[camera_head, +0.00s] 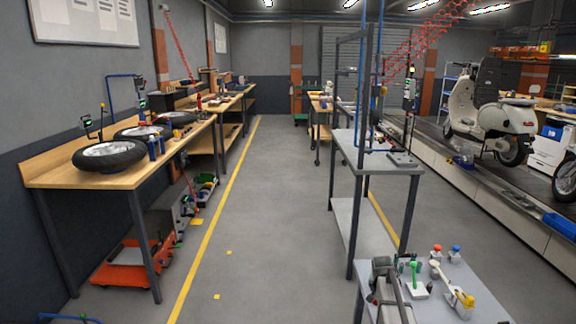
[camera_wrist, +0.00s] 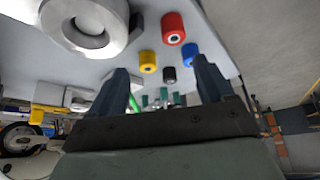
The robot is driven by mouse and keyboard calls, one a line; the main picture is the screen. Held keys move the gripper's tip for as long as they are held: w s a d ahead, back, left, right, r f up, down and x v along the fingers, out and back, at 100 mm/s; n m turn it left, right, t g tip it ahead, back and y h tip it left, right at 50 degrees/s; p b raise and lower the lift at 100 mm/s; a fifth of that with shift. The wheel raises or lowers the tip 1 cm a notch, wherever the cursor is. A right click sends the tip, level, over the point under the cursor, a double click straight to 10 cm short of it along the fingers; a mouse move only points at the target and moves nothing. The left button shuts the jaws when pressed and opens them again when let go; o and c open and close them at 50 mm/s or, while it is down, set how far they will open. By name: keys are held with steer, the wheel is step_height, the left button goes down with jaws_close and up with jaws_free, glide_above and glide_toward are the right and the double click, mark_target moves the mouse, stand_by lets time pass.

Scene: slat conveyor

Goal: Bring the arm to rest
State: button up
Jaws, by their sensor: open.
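My gripper (camera_wrist: 163,80) shows in the wrist view, its two dark fingers spread wide apart. Nothing is held between them. Behind the fingers, the wrist view shows a pale grey panel with a red cylinder (camera_wrist: 173,28), a yellow cylinder (camera_wrist: 147,61), a blue cylinder (camera_wrist: 190,54) and a black cylinder (camera_wrist: 169,75). These stand apart from the fingers. I cannot make out my gripper for sure in the head view.
In the head view, a small grey table (camera_head: 440,308) at the lower right bears a green-handled part (camera_head: 414,277) and a white lever (camera_head: 446,284). A grey shelf rack (camera_head: 372,150) stands behind it. A workbench (camera_head: 120,180) with tyres lines the left.

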steer(key=a+f+n, duration=0.5)
steer(key=a, duration=0.5)
steer(key=s+a+f+n+g+y, duration=0.1)
steer(key=s+a+f+g, duration=0.1)
steer(key=s+f, duration=0.7)
steer(key=s+a+f+g, duration=0.2)
steer(key=s+f, duration=0.4)
steer(key=s, duration=0.5)
steer(key=s+a+f+g, duration=0.1)
steer(key=s+f+g, duration=0.1)
steer(key=s, duration=1.1)
steer(key=s+a+f+g+y, duration=0.1)
steer(key=s+a+f+g, duration=0.1)
steer(key=s, duration=1.2)
steer(key=s+a+f+g+y, duration=0.1)
steer(key=s+a+f+g, duration=0.1)
steer(key=s, duration=1.1)
step_height(320, 180, down, 2)
steer(key=shift+s+a+f+n+g, duration=0.2)
steer(key=shift+a+n+g, duration=0.1)
steer(key=shift+g, duration=0.4)
